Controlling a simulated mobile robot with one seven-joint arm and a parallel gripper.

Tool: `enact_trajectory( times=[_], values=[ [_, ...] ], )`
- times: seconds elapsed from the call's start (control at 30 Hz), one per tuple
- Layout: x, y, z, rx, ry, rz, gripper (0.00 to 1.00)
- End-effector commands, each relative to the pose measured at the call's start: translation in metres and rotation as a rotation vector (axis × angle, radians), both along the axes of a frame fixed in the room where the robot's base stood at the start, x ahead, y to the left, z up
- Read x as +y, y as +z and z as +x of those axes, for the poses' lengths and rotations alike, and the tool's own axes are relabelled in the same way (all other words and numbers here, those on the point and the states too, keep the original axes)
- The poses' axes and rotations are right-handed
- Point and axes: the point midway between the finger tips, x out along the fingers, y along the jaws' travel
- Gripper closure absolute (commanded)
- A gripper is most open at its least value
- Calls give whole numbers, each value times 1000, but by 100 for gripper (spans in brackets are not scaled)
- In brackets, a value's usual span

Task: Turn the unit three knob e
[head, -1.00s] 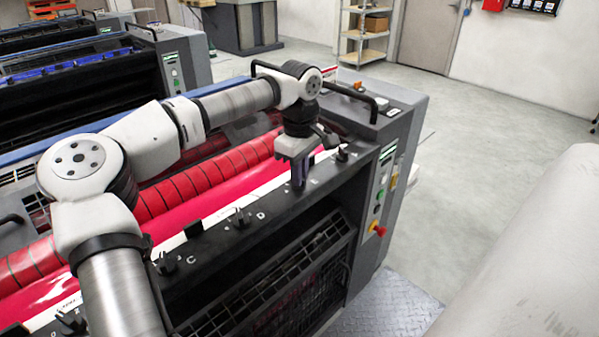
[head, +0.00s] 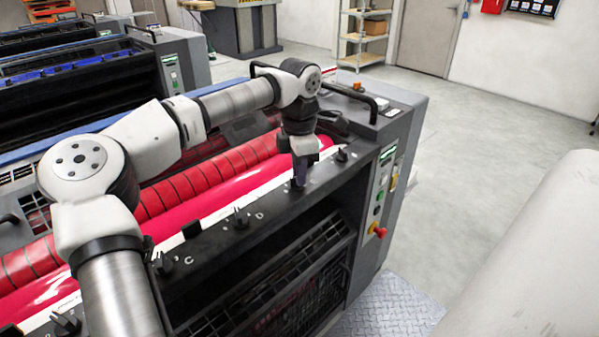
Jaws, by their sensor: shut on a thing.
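My gripper (head: 299,182) points straight down at the black knob rail (head: 210,252) of the near press, between knob D (head: 240,217) and the last knob (head: 342,155) toward the right end. It is shut on knob E, which its fingers hide almost fully. The angle of knob E cannot be read from here. Knob C (head: 163,264) is farther left along the rail, with its letter beside it.
A red inked roller (head: 190,188) runs behind the rail. The end housing carries a black handle (head: 345,93) and a side panel with buttons and a red knob (head: 378,231). A wire guard (head: 265,295) is below. A large pale roll (head: 530,250) stands right.

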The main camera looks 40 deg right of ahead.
Motion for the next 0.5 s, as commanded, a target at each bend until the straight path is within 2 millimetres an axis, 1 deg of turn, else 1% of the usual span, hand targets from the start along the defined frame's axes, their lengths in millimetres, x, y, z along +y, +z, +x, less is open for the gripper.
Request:
enact_trajectory(
  times=[0.2, 0.5],
  values=[
    [0, 1, 2, -4, 129, -1, 100],
    [0, 1, 2, -4, 212, 0, 100]
  ],
)
